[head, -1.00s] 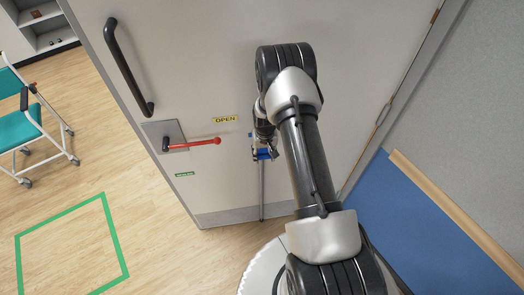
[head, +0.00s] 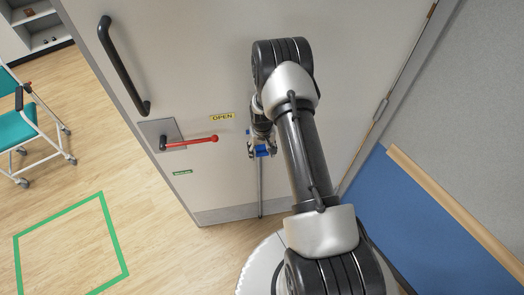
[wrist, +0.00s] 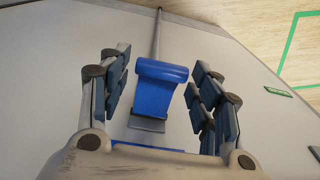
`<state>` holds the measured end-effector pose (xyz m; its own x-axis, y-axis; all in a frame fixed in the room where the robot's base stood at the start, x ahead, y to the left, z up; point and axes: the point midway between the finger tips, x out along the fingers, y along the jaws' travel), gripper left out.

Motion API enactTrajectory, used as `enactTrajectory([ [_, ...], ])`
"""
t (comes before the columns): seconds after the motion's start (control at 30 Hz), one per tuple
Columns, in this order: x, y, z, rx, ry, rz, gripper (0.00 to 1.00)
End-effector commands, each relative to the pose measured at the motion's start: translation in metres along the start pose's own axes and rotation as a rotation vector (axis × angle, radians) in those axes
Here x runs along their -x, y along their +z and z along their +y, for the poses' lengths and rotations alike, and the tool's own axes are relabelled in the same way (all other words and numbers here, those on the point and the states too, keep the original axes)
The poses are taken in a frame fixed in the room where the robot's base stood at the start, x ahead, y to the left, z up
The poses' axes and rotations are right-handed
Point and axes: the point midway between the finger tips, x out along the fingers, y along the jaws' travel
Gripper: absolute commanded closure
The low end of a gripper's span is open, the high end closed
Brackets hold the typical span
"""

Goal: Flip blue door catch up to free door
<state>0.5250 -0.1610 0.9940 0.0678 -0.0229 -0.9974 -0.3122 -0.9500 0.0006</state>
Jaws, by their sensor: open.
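The blue door catch (wrist: 157,88) is between the two open fingers of my gripper (wrist: 160,95) in the wrist view, with a gap on both sides. A grey rod (wrist: 157,35) runs from it along the door. In the head view, part of the blue catch (head: 262,151) shows behind my gripper (head: 262,148), and the rod (head: 260,188) runs down to the door's bottom edge. The pale grey door (head: 210,70) looks shut. How the catch sits on its base is partly hidden by my gripper.
A red lever handle (head: 190,142) is left of the catch, under a yellow OPEN label (head: 222,116). A black pull handle (head: 122,65) is higher up. A teal chair (head: 28,130) and a green floor square (head: 72,243) lie left. A grey wall (head: 465,110) stands right.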

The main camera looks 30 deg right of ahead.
Motion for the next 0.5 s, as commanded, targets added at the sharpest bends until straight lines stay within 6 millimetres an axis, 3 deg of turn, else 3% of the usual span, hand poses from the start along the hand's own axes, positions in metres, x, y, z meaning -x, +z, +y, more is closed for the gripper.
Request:
enactTrajectory([
  [0.17, 0.011, -0.001, 0.0, 0.0, 0.0, 0.001, 0.42],
  [0.5, 0.08, -0.001, 0.0, 0.0, 0.0, 0.003, 0.42],
])
